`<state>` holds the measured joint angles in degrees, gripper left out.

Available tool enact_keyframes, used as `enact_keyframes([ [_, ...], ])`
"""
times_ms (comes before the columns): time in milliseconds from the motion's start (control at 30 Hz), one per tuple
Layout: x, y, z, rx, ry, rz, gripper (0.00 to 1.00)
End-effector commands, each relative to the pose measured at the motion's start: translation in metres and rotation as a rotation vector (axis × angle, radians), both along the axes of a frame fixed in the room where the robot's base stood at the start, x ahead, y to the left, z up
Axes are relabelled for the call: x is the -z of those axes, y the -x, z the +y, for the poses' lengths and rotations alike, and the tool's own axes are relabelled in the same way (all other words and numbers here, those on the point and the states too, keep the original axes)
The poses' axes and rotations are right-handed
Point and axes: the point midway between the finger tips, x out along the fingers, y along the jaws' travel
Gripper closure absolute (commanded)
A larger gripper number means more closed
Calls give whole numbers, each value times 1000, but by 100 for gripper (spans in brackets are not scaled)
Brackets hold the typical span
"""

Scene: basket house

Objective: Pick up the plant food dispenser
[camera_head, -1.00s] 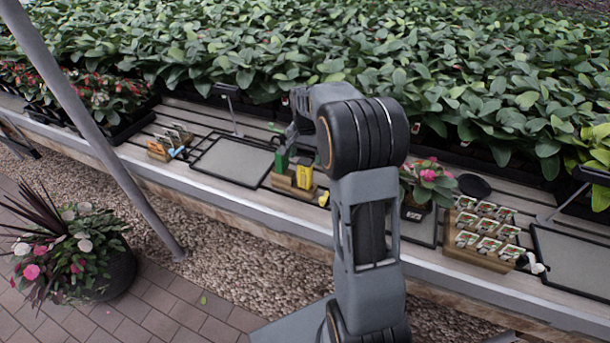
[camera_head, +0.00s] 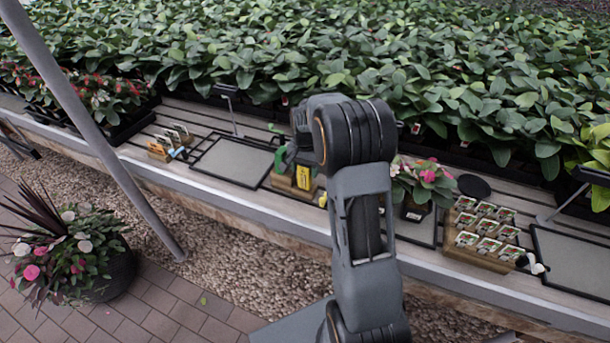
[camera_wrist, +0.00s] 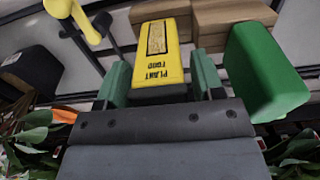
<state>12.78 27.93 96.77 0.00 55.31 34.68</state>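The plant food dispenser (camera_wrist: 160,55) is a yellow box with "PLANT FOOD" in dark letters. In the head view the yellow dispenser (camera_head: 304,177) stands by a wooden holder on the bench. My gripper (camera_wrist: 162,82) has its two green fingers on either side of the dispenser in the wrist view, with slim gaps. I see no clear contact. In the head view the fingers are mostly hidden behind my wrist.
A green container (camera_wrist: 265,70) stands close beside the right finger. Wooden blocks (camera_wrist: 230,20) lie behind, and a yellow tool (camera_wrist: 75,20) is at upper left. On the bench are a potted pink flower (camera_head: 418,190), a crate of seed packets (camera_head: 482,235) and a grey tray (camera_head: 232,162).

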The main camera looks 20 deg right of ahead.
Motion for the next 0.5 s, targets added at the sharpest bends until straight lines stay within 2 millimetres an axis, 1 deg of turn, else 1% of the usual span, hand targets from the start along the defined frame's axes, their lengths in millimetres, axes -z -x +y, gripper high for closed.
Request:
enact_keyframes([
  [33, 0, 0, 0, 0, 0, 0, 44],
  [67, 0, 0, 0, 0, 0, 0, 46],
  [400, 0, 0, 0, 0, 0, 0, 79],
  [433, 0, 0, 0, 0, 0, 0, 81],
  [500, -1, 0, 0, 0, 1, -1, 81],
])
